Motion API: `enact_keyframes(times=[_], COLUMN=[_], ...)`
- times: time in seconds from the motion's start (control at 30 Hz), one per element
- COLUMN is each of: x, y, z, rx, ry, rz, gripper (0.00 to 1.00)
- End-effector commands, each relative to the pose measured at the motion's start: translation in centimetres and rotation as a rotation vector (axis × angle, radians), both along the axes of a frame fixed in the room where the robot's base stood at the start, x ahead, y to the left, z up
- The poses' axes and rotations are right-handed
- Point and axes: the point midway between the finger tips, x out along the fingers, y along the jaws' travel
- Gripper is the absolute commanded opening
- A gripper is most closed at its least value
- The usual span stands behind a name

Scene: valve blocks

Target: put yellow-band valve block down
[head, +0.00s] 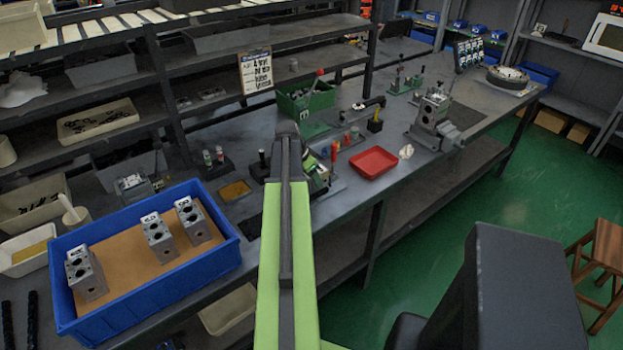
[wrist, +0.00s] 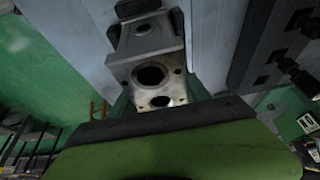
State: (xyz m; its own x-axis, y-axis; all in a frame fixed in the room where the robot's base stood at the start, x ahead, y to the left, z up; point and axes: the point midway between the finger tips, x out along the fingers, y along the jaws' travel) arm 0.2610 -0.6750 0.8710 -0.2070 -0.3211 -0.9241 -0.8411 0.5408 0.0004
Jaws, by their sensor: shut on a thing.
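In the wrist view my gripper (wrist: 150,82) is shut on a grey metal valve block (wrist: 152,72) with round bores in its face. No yellow band shows on its visible faces, so I cannot confirm its colour mark. In the head view my green arm hides most of the gripper area, and I cannot make out the held block there. I cannot tell whether the block touches a surface below it.
A blue tray (head: 228,258) at the left holds three grey valve blocks (head: 158,240). A red tray (head: 373,162) lies on the workbench right of my arm. A grey fixture (head: 434,118) stands farther right. A green bin (head: 305,100) is behind the arm.

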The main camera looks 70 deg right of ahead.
Motion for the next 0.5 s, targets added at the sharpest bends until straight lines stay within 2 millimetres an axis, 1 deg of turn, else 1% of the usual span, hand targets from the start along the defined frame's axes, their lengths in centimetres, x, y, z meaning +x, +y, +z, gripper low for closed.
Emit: enact_keyframes(times=[0.1, 0.13, 0.3, 0.5], x=[-0.01, 0.01, 0.02, 0.03], y=[-0.03, 0.00, 0.01, 0.02], z=[-0.25, -0.29, -0.18, -0.19], rx=[-0.002, 0.000, 0.000, 0.000], ry=[0.001, 0.000, 0.000, 0.000], rz=[0.000, 0.000, 0.000, 0.001], gripper=[0.00, 0.56, 0.76, 0.76])
